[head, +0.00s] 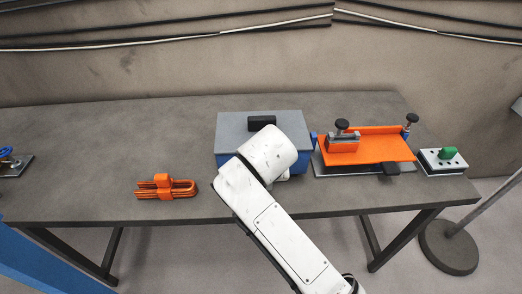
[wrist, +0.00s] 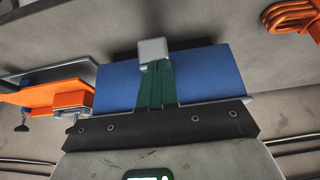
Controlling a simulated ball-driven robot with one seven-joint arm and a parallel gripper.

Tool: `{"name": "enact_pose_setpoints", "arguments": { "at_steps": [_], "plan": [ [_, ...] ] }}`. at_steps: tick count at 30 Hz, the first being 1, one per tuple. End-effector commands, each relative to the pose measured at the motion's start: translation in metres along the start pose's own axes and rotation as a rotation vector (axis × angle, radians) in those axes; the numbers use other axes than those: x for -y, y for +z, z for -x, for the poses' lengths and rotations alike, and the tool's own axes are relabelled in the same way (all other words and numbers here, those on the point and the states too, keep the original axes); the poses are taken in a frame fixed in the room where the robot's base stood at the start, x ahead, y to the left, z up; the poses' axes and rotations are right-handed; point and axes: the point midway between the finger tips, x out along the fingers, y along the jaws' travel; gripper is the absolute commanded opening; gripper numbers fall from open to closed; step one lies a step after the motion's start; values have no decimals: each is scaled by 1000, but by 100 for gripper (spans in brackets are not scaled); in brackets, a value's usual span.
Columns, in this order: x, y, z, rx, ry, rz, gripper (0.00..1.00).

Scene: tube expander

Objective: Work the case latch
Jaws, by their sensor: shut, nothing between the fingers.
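The case (head: 230,129) is a box with a grey lid, blue sides and a black handle on top, standing near the middle of the table. Its blue front fills the middle of the wrist view (wrist: 208,75). A light grey latch piece (wrist: 153,48) sits at the edge of that blue face. My gripper (wrist: 156,66) is shut, its two dark green fingers side by side with nothing between them. The fingertips overlap the lower edge of the latch in view; I cannot tell whether they touch it. In the head view my white arm hides the gripper, the latch and much of the case front.
An orange clamp fixture (head: 370,149) with black knobs stands close right of the case. A grey block with a green knob (head: 447,153) is farther right. An orange coiled piece (head: 165,187) lies left near the front edge. The table's left middle (head: 120,140) is clear.

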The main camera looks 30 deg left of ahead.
Motion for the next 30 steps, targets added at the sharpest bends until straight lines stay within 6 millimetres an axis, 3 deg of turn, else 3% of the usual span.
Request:
{"name": "enact_pose_setpoints", "arguments": {
  "at_steps": [14, 30],
  "plan": [
    [0, -1, 0, -1, 0, 0, 0],
    [-1, -18, -2, -1, 0, 0, 0]
  ]
}}
